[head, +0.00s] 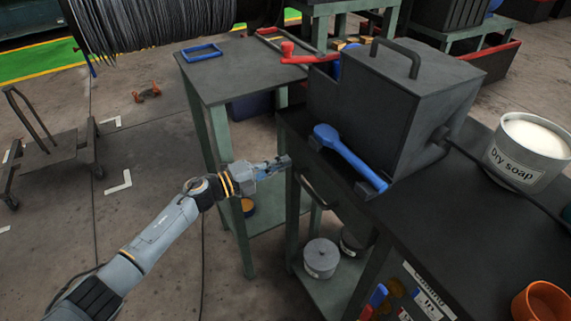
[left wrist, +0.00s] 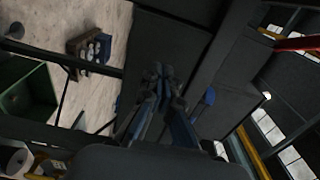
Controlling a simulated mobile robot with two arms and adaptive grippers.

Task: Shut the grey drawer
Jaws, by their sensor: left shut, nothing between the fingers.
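The grey drawer (head: 345,208) sits under the top of the dark workbench in the head view, with a dark bar handle (head: 311,191) on its left-facing front. I cannot tell how far it stands out. My left gripper (head: 286,160) is shut and empty. It is by the bench's left corner, up and left of the handle; whether it touches anything is unclear. In the left wrist view the closed fingers (left wrist: 163,72) point at dark grey surfaces that I cannot tell apart. My right gripper is not in view.
On the workbench (head: 425,235) stand a grey metal box (head: 400,95), a blue-handled tool (head: 350,157) and a dry soap tub (head: 527,150). A lidded grey pot (head: 321,257) stands on the shelf below. A green-legged table (head: 240,70) is close behind my gripper.

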